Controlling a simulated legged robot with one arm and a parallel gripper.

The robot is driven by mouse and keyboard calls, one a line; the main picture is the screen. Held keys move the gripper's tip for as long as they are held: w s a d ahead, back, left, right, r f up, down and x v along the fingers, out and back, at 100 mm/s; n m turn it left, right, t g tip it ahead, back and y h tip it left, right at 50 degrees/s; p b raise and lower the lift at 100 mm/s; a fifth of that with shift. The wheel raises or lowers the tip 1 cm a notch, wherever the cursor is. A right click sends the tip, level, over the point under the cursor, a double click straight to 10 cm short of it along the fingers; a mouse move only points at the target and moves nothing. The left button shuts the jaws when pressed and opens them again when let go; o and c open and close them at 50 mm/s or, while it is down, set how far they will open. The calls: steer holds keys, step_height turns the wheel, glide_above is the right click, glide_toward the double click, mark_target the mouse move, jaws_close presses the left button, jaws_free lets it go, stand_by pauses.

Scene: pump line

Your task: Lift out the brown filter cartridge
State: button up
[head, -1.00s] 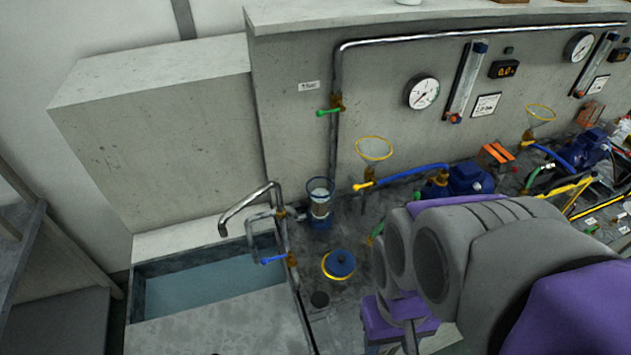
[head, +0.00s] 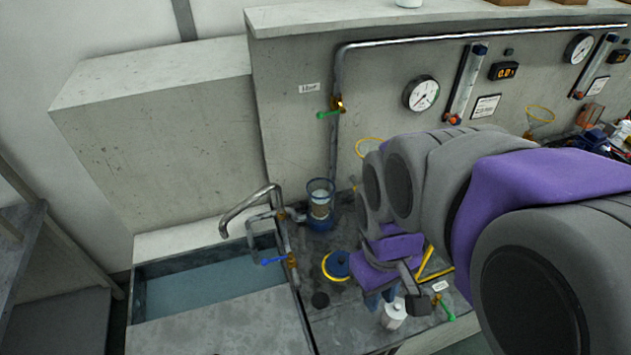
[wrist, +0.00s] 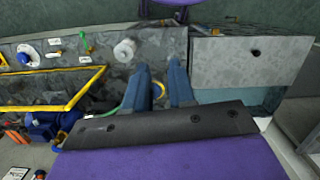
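The filter cartridge (head: 320,207) shows as a pale brownish cylinder inside a clear, blue-based housing (head: 320,222) behind the sink's right edge in the head view. The housing's top looks open. A blue cap (head: 340,264) with a yellow ring lies on the bench in front of it. My gripper (head: 374,300) is to the right of the cap, near a white cylinder (head: 393,314). In the wrist view, my blue gripper fingers (wrist: 163,80) are apart with nothing held. The white cylinder (wrist: 125,50) stands beside them. I cannot make out the cartridge in the wrist view.
The water-filled sink (head: 205,285) is at left, with a bent metal tap pipe (head: 250,205) close to the housing. Pump gear and yellow-framed items fill the right.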

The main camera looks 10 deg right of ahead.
steer(key=w+r+n, duration=0.2)
steer(key=w+n, duration=0.3)
steer(key=w, duration=0.6)
steer(key=n+t+h+p, duration=0.2)
steer(key=n+t, duration=0.1)
steer(key=n, duration=1.3)
glide_above(320, 193)
steer(key=s+a, duration=0.1)
steer(key=f, duration=2)
steer(key=shift+a+f, duration=0.2)
steer(key=shift+b+x, duration=0.9)
steer(key=shift+x, duration=1.75)
jaws_close()
